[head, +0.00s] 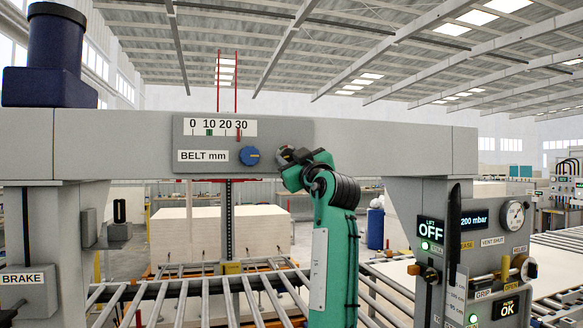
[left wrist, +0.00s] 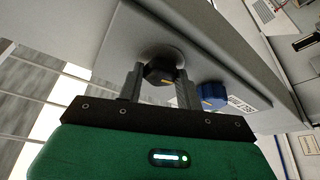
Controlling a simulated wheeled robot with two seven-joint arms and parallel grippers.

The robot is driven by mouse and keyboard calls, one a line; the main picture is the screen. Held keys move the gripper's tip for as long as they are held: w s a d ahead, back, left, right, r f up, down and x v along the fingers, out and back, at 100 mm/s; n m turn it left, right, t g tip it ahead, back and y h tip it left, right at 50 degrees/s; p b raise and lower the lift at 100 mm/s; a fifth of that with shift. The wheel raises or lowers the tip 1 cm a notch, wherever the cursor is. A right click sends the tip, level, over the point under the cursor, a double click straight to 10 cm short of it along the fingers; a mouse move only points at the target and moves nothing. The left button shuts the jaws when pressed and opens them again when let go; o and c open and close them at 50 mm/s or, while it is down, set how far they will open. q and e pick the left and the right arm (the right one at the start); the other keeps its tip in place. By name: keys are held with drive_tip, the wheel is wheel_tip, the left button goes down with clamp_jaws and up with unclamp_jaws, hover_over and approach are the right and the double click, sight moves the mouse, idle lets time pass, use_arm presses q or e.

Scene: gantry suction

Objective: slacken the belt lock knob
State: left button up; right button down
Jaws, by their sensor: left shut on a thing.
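The belt panel (head: 215,132) on the grey crossbeam carries a scale from 0 to 30, a "BELT mm" label and a blue knob (head: 249,156). My left gripper (head: 286,155) is at the beam, just right of the blue knob. In the left wrist view its two fingers stand on either side of a black knob (left wrist: 160,71) with a yellow mark and are shut on it. The blue knob (left wrist: 212,95) is outside the fingers there. In the head view the gripper mostly hides the black knob. My right gripper is out of view.
A control panel (head: 485,235) with displays, a gauge and valve handles stands at the right. A brake box (head: 28,291) is at the lower left. A roller conveyor (head: 180,290) runs below the beam, with pale stacked sheets (head: 190,235) behind it.

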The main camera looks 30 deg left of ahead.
use_arm(q)
drive_tip(key=shift+n, duration=0.3)
drive_tip(key=o, duration=1)
drive_tip(key=shift+d, duration=0.1)
drive_tip(key=shift+s+d+f+b, duration=0.2)
drive_tip(key=shift+d+f+b, duration=0.05)
drive_tip(key=shift+b, duration=0.15)
drive_tip(key=b+v, duration=0.6)
drive_tip(key=v, duration=0.7)
drive_tip(key=shift+r, duration=0.1)
